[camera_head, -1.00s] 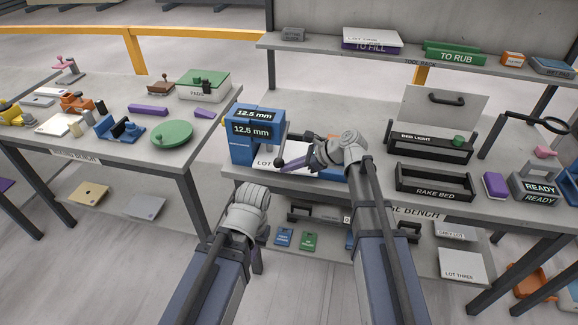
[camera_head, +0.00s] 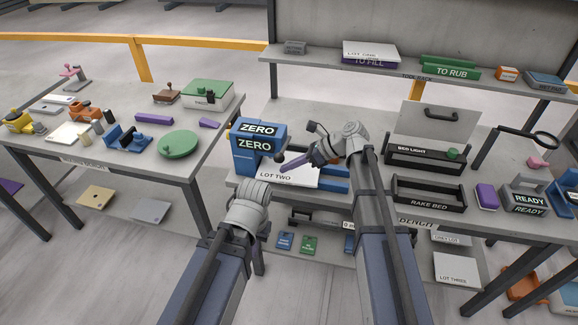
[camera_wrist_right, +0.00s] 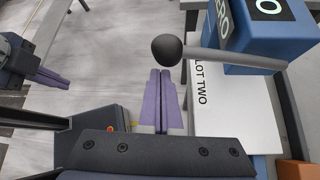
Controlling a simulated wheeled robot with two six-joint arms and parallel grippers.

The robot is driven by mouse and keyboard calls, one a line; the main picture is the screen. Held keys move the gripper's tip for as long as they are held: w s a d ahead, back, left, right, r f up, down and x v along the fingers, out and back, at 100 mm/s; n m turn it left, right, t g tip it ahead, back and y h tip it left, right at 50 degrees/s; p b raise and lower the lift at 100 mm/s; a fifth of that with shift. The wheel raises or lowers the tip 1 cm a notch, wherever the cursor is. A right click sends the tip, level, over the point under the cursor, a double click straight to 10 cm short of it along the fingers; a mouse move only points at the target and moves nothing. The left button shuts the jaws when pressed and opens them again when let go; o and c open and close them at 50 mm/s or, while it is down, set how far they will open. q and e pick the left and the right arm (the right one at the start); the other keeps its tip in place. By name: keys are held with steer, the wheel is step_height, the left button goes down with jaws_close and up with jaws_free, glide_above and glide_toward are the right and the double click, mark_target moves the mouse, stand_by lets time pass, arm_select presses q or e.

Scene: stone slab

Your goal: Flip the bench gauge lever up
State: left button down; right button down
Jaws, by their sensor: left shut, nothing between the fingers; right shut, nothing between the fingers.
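The bench gauge (camera_head: 257,143) is a blue block on the middle bench, with two displays reading ZERO. Its lever has a dark ball knob (camera_head: 280,158) at the gauge's lower right side. In the right wrist view the ball (camera_wrist_right: 167,48) ends a grey rod (camera_wrist_right: 232,60) running right toward the blue gauge body (camera_wrist_right: 272,30). My right gripper (camera_head: 292,165) is shut and empty, beside the knob. In the right wrist view its purple fingertips (camera_wrist_right: 160,74) lie just below the ball; contact is unclear. My left gripper (camera_head: 258,264) is shut and empty, low in front of the bench.
A white LOT TWO sheet (camera_head: 277,175) lies beneath the lever on a blue base. The RAKE BED tray (camera_head: 430,193) and BED LIGHT unit (camera_head: 425,153) stand to the right. A side bench (camera_head: 100,150) with several tools is left, across a floor gap.

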steer(key=shift+w+r+p, duration=0.1)
steer(key=shift+r+p, duration=0.35)
steer(key=shift+r, duration=0.25)
steer(key=shift+f, duration=0.1)
steer(key=s+d+r+p, duration=0.1)
steer(key=d+r+p, duration=0.1)
steer(key=d, duration=0.7)
steer(key=shift+s, duration=0.35)
stand_by(0.5)
